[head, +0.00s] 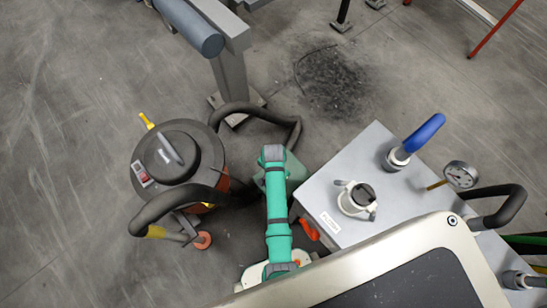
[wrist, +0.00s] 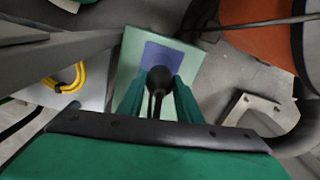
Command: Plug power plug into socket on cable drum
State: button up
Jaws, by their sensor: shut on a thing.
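In the wrist view, my gripper (wrist: 160,84) is shut on a black power plug (wrist: 158,77), held between its two green fingers. The plug's dark cord runs back between the fingers toward the camera. Right behind the plug is a blue-violet panel (wrist: 165,52) on a pale green box (wrist: 132,48). The plug covers part of the panel, so I cannot tell whether it touches it or sits in a socket. In the head view, the pale box (head: 294,170) shows partly beside my arm, and my gripper is hidden. I cannot clearly make out a cable drum.
A dark vacuum cleaner (head: 178,153) with a thick hose stands left of my arm. A grey cabinet (head: 325,185) with a blue handle (head: 425,132) and gauge (head: 461,175) stands close on the right. A yellow cable (wrist: 68,77) shows in the wrist view. A steel post (head: 231,85) stands behind.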

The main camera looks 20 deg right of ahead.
jog(key=shift+f, duration=2.55)
jog(key=shift+s, duration=0.2)
jog(key=shift+w, duration=0.35)
jog(key=shift+a, duration=0.2)
jog(key=shift+s+d, duration=0.25)
jog(key=shift+a, duration=0.15)
jog(key=shift+w+f, duration=0.1)
jog(key=shift+f, duration=0.5)
jog(key=o, duration=1.1)
